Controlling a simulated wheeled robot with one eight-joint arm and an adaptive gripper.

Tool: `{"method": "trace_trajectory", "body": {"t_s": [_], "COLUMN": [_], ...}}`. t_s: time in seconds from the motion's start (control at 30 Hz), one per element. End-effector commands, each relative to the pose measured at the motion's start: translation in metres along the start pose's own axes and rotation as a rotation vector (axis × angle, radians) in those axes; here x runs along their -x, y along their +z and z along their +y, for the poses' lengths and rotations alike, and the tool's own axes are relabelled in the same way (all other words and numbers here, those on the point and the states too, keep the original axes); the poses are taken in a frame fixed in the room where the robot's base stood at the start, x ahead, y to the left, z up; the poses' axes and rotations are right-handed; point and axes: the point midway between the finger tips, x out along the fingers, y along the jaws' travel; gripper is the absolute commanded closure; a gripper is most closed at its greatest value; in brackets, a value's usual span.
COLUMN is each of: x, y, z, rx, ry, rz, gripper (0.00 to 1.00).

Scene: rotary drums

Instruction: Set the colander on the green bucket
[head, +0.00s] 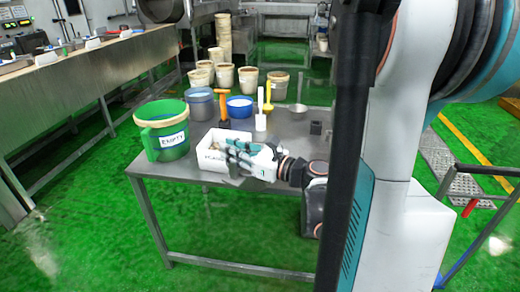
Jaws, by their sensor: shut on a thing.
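The green bucket (164,141) stands at the left end of the metal table, upright, with a white "EMPTY" label on its side. Its top looks open. My gripper (235,152) is low over the white box (212,163) to the right of the bucket. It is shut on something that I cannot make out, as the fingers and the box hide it. A small metal bowl (298,108) sits at the back right of the table. I cannot tell whether it is the colander, and no holes show at this size.
Behind the box stand a grey-blue bucket (200,104), a blue tub (240,107), an orange-handled tool (222,106) and a white long-handled tool (261,112). A dark block (315,128) is at the right. Bare table (286,135) lies between. Several pale buckets (248,79) stand behind the table.

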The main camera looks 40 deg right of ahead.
Motion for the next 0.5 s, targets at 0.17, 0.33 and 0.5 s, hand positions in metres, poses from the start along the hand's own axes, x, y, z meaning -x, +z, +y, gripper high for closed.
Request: {"method": "trace_trajectory", "body": {"t_s": [0.17,0.33,0.5], "x": [-0.045,-0.085,-0.128], "y": [-0.007,-0.014,-0.021], "z": [0.018,0.031,0.045], "rx": [0.0,0.0,-0.001], "ry": [-0.045,-0.097,-0.152], "rz": [0.0,-0.001,-0.001], "gripper": [1.0,1.0,1.0]}}
